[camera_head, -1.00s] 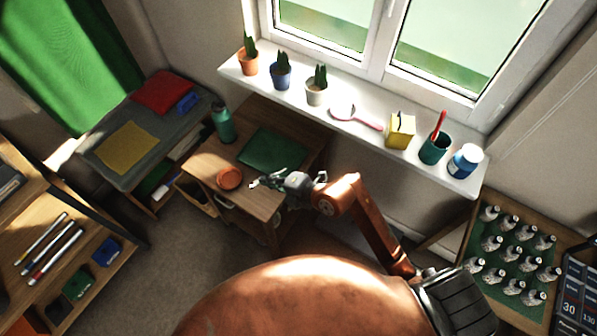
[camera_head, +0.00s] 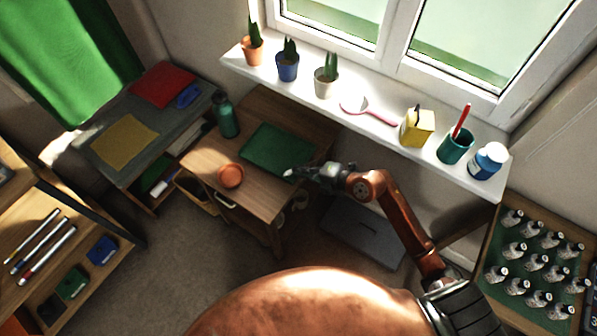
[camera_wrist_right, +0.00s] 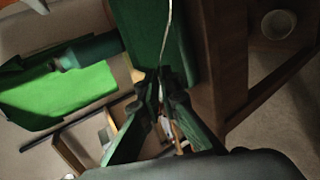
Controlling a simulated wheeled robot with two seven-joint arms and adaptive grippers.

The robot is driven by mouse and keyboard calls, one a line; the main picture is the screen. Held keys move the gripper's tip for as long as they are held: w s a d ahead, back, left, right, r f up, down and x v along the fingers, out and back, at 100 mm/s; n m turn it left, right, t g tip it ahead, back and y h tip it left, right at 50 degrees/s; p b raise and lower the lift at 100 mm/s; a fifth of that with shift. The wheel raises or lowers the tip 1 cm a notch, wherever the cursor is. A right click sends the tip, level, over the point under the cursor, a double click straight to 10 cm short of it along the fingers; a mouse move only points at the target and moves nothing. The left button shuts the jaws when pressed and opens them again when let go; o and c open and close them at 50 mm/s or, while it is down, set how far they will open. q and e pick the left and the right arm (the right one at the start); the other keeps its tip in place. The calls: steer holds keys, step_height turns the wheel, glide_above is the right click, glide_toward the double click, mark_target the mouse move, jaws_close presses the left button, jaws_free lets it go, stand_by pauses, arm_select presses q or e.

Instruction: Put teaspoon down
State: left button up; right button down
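My right gripper (camera_head: 292,173) is over the right part of the small wooden table, beside the right edge of a dark green mat (camera_head: 270,150). In the right wrist view its fingers (camera_wrist_right: 163,92) come together around a thin, shiny strip, which looks like the teaspoon (camera_wrist_right: 168,35). The strip runs up the picture in front of the green mat. The teaspoon's bowl cannot be made out. In the head view only a small pale tip shows at the gripper. Whether the spoon touches the mat cannot be told. My left gripper is in neither view.
An orange dish (camera_head: 231,176) and a teal bottle (camera_head: 226,118) stand on the wooden table (camera_head: 208,160). The white windowsill (camera_head: 375,128) behind holds potted plants, a pink-handled hand mirror, a yellow box, a teal cup and a blue-and-white jar. Several bottles stand on the right table.

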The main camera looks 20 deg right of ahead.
steer(key=shift+f, duration=0.7)
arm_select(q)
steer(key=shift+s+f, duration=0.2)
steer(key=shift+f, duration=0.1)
arm_select(e)
steer(key=shift+r, duration=0.2)
steer(key=shift+f, duration=0.45)
steer(key=shift+f, duration=0.15)
steer(key=c, duration=2.4)
jaws_free()
steer(key=shift+f, duration=0.1)
